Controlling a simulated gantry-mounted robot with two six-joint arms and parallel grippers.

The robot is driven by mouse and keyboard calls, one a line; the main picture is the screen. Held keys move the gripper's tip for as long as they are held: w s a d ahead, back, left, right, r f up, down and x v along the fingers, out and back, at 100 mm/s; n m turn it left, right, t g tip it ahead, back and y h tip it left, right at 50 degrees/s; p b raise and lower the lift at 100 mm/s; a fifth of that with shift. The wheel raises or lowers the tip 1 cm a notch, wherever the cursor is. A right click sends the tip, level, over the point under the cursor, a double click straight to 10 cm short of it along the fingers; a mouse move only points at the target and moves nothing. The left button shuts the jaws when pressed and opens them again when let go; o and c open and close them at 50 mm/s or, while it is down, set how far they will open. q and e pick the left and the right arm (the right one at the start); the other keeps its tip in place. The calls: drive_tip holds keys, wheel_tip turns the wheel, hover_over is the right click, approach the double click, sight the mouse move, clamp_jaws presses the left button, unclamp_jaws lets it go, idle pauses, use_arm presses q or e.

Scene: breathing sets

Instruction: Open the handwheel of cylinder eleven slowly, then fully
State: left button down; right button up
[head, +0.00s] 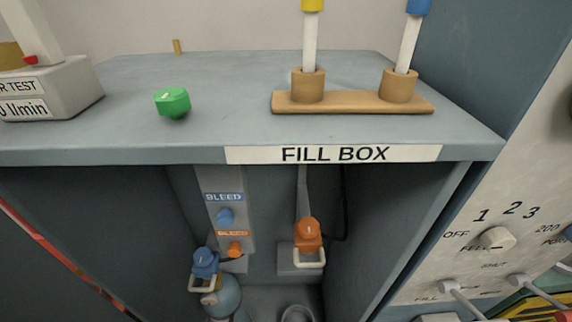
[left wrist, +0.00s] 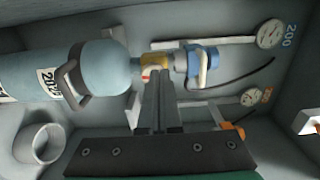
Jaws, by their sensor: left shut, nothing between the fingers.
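A light blue cylinder (left wrist: 103,68) lies across the upper left of the left wrist view, with a label ending in 2025. Its number eleven is not readable. Its brass valve (left wrist: 152,61) has a blue connector (left wrist: 203,62) on its far side. The cylinder's top (head: 226,298) also shows low inside the fill box in the head view, under a blue connector (head: 205,262). My left gripper (left wrist: 161,82) is shut and empty, its fingertips at the valve in the picture. Whether they touch it cannot be told. No handwheel shows clearly. My right gripper is not in view.
The fill box (head: 190,152) has side walls and a top above the cylinder. A green knob-like piece (head: 173,101) and a wooden rack (head: 350,103) stand on top. A control panel (head: 535,190) is at right.

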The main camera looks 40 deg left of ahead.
sight(210, 298)
use_arm(q)
drive_tip(key=b+x, duration=0.2)
drive_tip(key=x, duration=0.5)
drive_tip(key=shift+w+d+f, duration=0.15)
drive_tip(key=shift+w, duration=0.15)
idle(0.9)
drive_tip(key=shift+f, duration=1.5)
